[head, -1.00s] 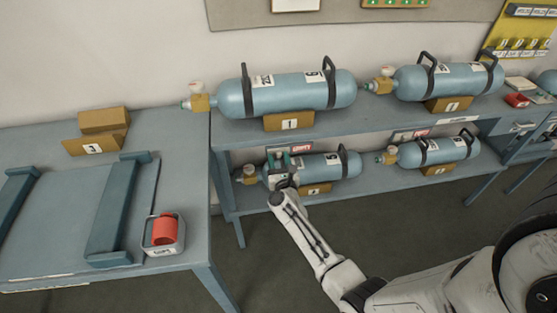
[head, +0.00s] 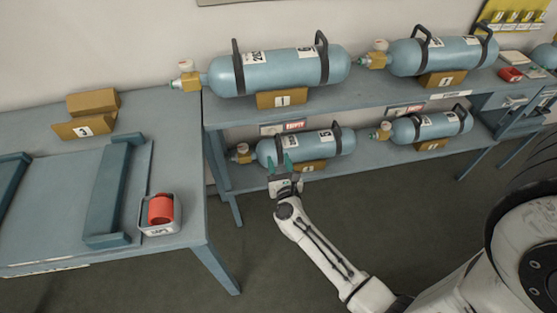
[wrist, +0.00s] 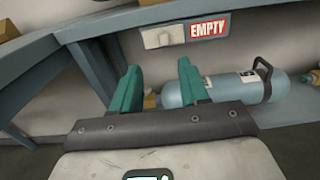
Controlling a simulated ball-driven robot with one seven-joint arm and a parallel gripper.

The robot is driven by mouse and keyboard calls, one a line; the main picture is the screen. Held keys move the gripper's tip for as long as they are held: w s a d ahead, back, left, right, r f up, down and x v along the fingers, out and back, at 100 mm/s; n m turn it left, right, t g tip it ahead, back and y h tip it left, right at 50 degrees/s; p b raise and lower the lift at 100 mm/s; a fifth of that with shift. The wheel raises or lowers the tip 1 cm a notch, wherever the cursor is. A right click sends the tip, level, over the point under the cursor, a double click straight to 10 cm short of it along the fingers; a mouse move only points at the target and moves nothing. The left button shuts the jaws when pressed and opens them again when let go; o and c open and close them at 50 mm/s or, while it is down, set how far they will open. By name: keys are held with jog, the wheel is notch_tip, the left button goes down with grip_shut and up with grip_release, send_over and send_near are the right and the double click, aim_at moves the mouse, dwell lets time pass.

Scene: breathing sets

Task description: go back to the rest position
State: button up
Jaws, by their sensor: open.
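My gripper (head: 281,164) is open and empty, with two green fingers standing apart in front of the lower shelf of the rack. In the wrist view my gripper (wrist: 155,88) shows nothing between its fingers. Behind it in the head view, a blue cylinder (head: 325,144) with black handles lies on the lower shelf; it also shows in the wrist view (wrist: 225,91), to the right of the fingers. The fingers overlap the cylinder's left part in the head view, but whether they touch it I cannot tell.
More blue cylinders lie on the upper shelf (head: 280,70) and at lower right (head: 432,127). A red EMPTY sign (wrist: 207,29) hangs above the lower shelf. The left table (head: 185,245) holds a cradle (head: 108,195) and a tin with a red roll (head: 160,209). Open floor lies in front of the rack.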

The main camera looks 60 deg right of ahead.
dwell(0.4)
jog(key=w+a+r+n+t+y, duration=0.25)
jog(key=a+n+y, duration=0.3)
jog(key=n, duration=0.35)
jog(key=w+a+r+n+t+y, duration=0.1)
jog(key=w+a+n+t+y, duration=0.1)
jog(key=w+a+n+y, duration=0.4)
jog(key=s+a+f+n+g+y, duration=0.2)
jog(key=s+a+n+g+y, duration=0.25)
jog(key=a+n, duration=0.75)
jog(key=s+d+r+n+g+h, duration=0.1)
jog(key=s+d+n+g+h, duration=0.1)
jog(key=s+n+g, duration=0.8)
jog(key=s+n, duration=0.8)
jog(key=s, duration=0.3)
jog(key=shift+s+d+g+h, duration=0.15)
jog(key=shift+d+g+h, duration=0.15)
jog(key=shift+d+g, duration=0.1)
jog(key=shift+a+r, duration=0.1)
